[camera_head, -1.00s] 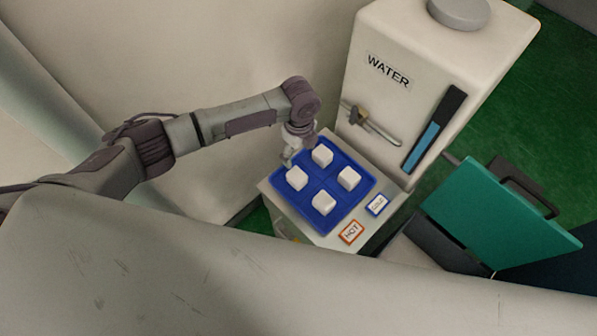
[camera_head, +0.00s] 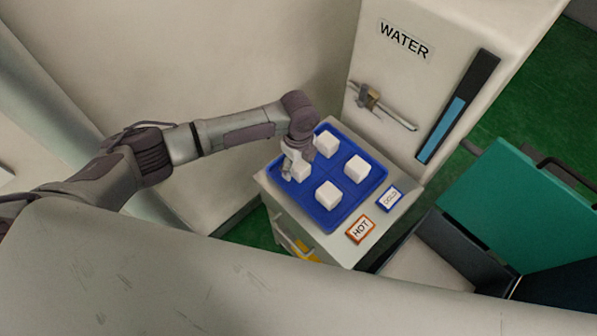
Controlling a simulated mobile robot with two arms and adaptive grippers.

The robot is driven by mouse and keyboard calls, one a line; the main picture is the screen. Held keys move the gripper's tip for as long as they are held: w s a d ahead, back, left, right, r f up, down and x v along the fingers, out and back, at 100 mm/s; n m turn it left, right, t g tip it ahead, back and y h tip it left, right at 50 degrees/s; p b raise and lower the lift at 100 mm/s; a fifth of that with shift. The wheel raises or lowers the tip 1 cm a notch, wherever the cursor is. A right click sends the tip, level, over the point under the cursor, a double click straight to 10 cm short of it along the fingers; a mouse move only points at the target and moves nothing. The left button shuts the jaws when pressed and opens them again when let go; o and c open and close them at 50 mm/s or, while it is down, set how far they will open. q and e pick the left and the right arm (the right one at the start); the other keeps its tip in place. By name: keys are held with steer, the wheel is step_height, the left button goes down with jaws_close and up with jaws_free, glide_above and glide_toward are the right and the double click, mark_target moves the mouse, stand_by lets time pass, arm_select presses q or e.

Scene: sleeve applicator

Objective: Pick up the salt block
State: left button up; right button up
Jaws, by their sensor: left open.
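Several white salt blocks sit in a blue divided tray (camera_head: 325,221) on a light cabinet. One salt block (camera_head: 301,172) is at the left of the tray, partly hidden by my left gripper. Other blocks are at the back (camera_head: 326,144), at the right (camera_head: 357,169) and at the front (camera_head: 328,195). My left gripper (camera_head: 288,173) is open and points down at the left block, close beside or over it. I cannot tell whether it touches the block. My right gripper is not in view.
A white water tank (camera_head: 430,80) with a tap (camera_head: 370,100) and a blue level gauge (camera_head: 455,112) stands behind the tray. HOT (camera_head: 360,230) and COLD (camera_head: 390,198) signs are at the cabinet's front right. A green case (camera_head: 525,210) is at the right.

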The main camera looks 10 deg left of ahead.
arm_select(q)
steer(key=shift+r, duration=0.1)
steer(key=c, duration=1.4)
steer(key=shift+r, duration=0.1)
steer(key=shift+c, duration=0.2)
